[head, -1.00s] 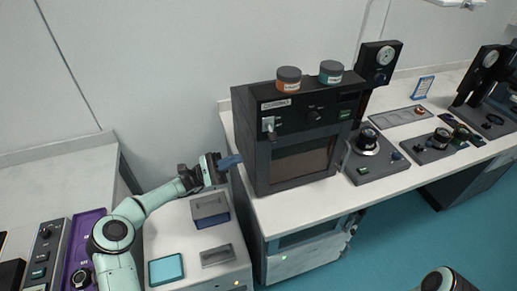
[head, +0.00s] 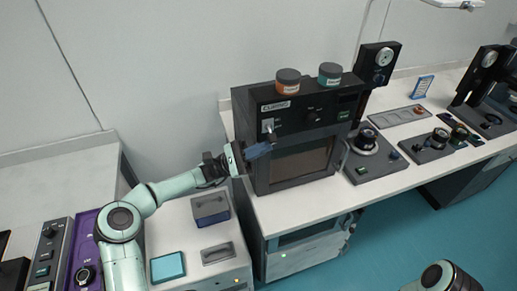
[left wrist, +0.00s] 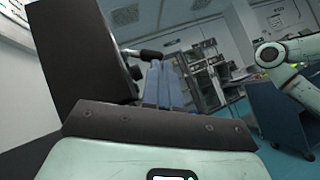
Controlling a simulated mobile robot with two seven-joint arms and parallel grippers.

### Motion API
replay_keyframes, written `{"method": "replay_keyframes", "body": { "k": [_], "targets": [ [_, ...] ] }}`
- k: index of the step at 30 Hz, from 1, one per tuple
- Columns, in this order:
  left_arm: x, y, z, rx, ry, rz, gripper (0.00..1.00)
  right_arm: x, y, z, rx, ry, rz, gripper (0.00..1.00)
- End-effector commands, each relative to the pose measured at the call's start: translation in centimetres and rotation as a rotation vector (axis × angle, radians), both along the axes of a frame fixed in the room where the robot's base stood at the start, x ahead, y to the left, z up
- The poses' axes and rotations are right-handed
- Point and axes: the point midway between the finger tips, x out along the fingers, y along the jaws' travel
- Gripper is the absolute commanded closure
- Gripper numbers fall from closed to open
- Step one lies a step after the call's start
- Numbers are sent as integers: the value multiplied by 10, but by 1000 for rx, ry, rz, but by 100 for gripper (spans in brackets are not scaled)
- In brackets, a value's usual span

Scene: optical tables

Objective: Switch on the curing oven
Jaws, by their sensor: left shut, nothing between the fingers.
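The curing oven (head: 282,103) is a dark box with a window door (head: 300,163) on the bench. Its upper panel has a label, a light toggle switch (head: 268,126) at the left, a knob (head: 312,116) and a green-lit button (head: 343,115). My left gripper (head: 262,149) is shut and empty, its blue fingers just in front of the oven's left side, below the switch. In the left wrist view the blue fingers (left wrist: 160,86) are together, beside a dark oven-like body (left wrist: 80,55) at left. My right arm shows only partly at the lower right of the head view; its gripper is out of view.
Orange (head: 288,81) and teal (head: 330,74) lidded jars stand on the oven. A round-knobbed device (head: 365,141) sits to its right. A grey box (head: 210,206) and a blue pad (head: 168,267) lie on the lower left unit. The blue floor at right is clear.

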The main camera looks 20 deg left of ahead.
Motion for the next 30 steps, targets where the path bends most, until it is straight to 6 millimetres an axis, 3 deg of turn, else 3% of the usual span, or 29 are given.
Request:
{"method": "replay_keyframes", "body": {
  "k": [30],
  "targets": [
    [-8,-4,2,-95,144,-1,100,-4,0,-6,0,6,0,57]
  ]
}}
